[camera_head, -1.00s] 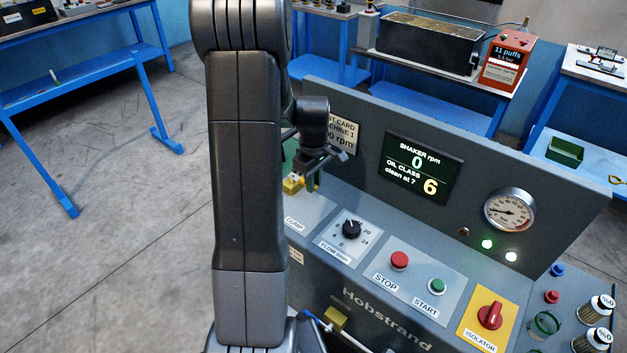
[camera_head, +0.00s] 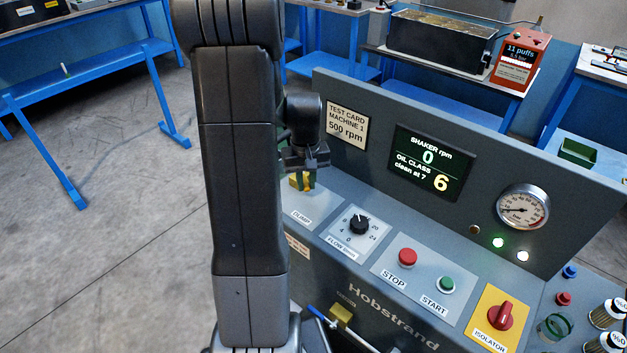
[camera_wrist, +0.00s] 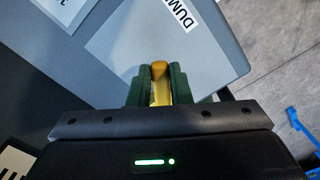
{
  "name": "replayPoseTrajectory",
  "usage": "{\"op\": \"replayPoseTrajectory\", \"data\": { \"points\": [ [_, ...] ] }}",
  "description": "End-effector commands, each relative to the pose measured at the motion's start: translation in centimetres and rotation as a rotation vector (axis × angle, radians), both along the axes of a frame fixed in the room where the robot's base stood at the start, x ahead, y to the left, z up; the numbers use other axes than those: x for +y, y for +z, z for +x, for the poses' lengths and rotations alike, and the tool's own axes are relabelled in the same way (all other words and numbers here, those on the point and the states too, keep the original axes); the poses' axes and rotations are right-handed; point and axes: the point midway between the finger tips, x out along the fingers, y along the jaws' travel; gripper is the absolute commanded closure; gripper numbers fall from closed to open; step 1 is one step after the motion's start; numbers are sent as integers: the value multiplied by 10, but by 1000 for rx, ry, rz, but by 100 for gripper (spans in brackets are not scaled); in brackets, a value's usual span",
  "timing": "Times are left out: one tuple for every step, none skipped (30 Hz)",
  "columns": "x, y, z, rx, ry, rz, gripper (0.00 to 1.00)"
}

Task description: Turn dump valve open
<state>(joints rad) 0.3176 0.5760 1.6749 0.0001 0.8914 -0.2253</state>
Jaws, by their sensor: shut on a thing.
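The dump valve has a yellow handle (camera_wrist: 160,80), seen in the wrist view between the two green fingertips of my gripper (camera_wrist: 158,88). My gripper is shut on this handle, above a light grey plate whose label reads in part "DUM" (camera_wrist: 182,14). In the head view the yellow handle (camera_head: 297,183) shows small below my gripper (camera_head: 304,181), at the left end of the sloped control panel. My upright arm link hides the panel's far left end. How far the valve is turned cannot be told.
Right of the valve are the flow knob (camera_head: 360,224), red stop button (camera_head: 408,257), green start button (camera_head: 447,284) and red isolator switch (camera_head: 493,316). The display (camera_head: 429,163) reads shaker 0 rpm, oil class 6. The panel's back wall (camera_head: 380,125) rises behind my gripper.

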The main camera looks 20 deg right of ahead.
Motion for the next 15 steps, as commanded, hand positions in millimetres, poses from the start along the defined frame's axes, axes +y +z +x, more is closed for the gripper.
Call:
{"op": "replayPoseTrajectory", "data": {
  "points": [
    [4,0,2,-4,-42,-1,100],
    [6,0,2,-4,-70,-1,100],
    [9,0,3,-3,-108,-1,100],
    [11,0,3,-3,-136,-1,100],
    [13,0,3,-3,-165,-1,100],
    [16,0,4,-3,-203,-1,100],
    [18,0,5,-4,-231,-2,100],
    [20,1,6,-4,-260,-2,100],
    [23,1,7,-4,-297,-1,100],
    [25,1,8,-4,-326,-1,100],
    [27,1,9,-4,-355,-1,100],
    [29,1,10,-4,-393,-1,100],
    [31,1,11,-5,-421,-1,100],
    [33,1,13,-5,-450,-1,100],
    [36,1,14,-5,-486,-1,100]
  ]
}}
